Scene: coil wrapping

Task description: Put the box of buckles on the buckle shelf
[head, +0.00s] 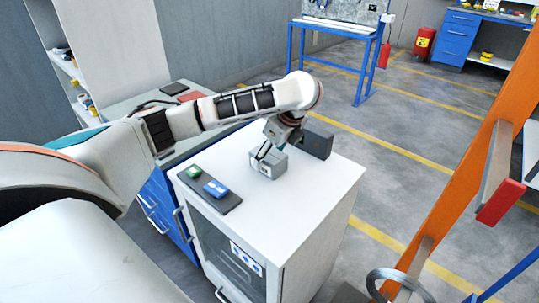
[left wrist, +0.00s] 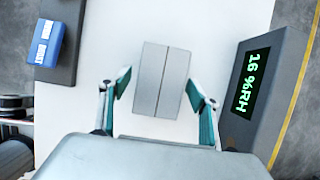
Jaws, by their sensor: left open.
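A small grey box (head: 268,164), which I take for the box of buckles, sits on top of the white cabinet (head: 315,190). In the left wrist view the box (left wrist: 160,80) shows two closed lid flaps with a seam. My left gripper (left wrist: 158,84) is open, with one teal-padded finger on each side of the box and gaps between. In the head view the left gripper (head: 269,150) is right over the box and partly covers it. I cannot tell which shelf is the buckle shelf. My right gripper is not in view.
A dark humidity display (left wrist: 252,90) stands close right of the box. A dark tray (head: 230,204) with a green and a blue item (head: 215,188) lies at the left. A white shelf unit (head: 60,65) stands far left, an orange post (head: 465,170) at right. The cabinet's front right top is clear.

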